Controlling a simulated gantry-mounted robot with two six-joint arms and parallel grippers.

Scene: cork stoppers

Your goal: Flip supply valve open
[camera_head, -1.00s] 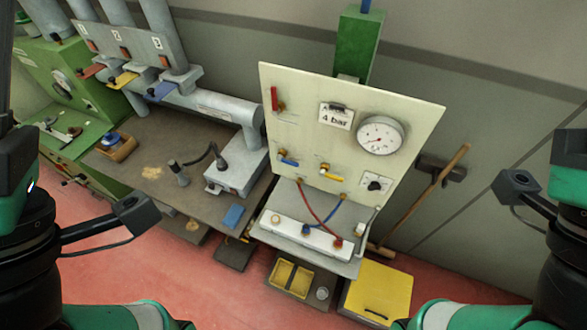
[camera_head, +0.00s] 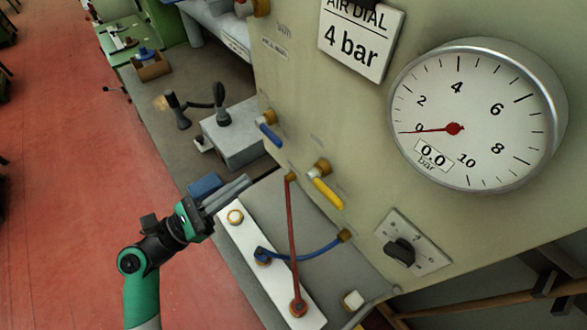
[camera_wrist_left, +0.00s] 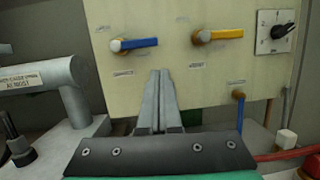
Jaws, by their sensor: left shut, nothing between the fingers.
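The cream panel (camera_head: 300,110) carries several valves and a gauge (camera_head: 478,115) reading 0.0 bar. A blue-handled valve (camera_head: 269,132) and a yellow-handled valve (camera_head: 326,187) sit low on it. In the left wrist view the blue handle (camera_wrist_left: 141,42) and yellow handle (camera_wrist_left: 228,33) both lie roughly level. A brass fitting with a red part (camera_head: 252,8) is cut by the top edge of the head view. I cannot read which one is the supply valve. My left gripper (camera_head: 243,184) is shut and empty, below and left of the blue valve; it also shows in the left wrist view (camera_wrist_left: 161,80).
A sign (camera_head: 360,38) reads 4 bar. A black rotary knob (camera_head: 402,252) is at lower right. Red (camera_head: 291,240) and blue (camera_head: 305,255) hoses cross the white block (camera_head: 235,240) below the panel. A grey box (camera_head: 233,135) stands on the bench behind.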

